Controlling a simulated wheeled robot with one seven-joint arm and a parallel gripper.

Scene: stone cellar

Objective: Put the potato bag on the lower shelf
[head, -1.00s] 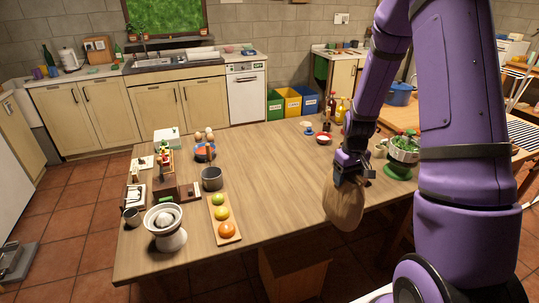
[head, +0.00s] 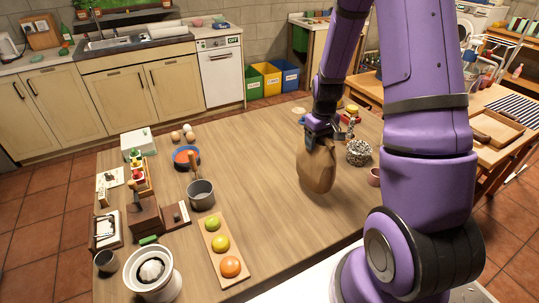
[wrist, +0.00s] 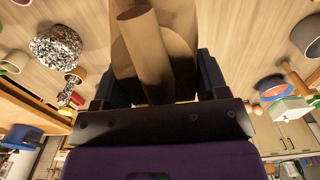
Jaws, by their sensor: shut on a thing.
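The potato bag (head: 317,170) is a plump brown paper bag hanging upright from my gripper (head: 319,130). It is over the right part of the wooden table; whether its base touches the top I cannot tell. In the wrist view the bag (wrist: 152,50) fills the space between my dark fingers (wrist: 157,85), which are shut on its rolled top. I cannot make out for certain which surface is the lower shelf; a wooden rack (head: 512,42) with boards shows at the upper right.
The table (head: 255,165) is bare in the middle. A fruit board (head: 214,238), a pot (head: 201,194) and a white juicer (head: 152,273) stand at left. A speckled pot (head: 358,152) and a pinkish cup (head: 374,177) are right of the bag. Coloured bins (head: 266,76) stand behind.

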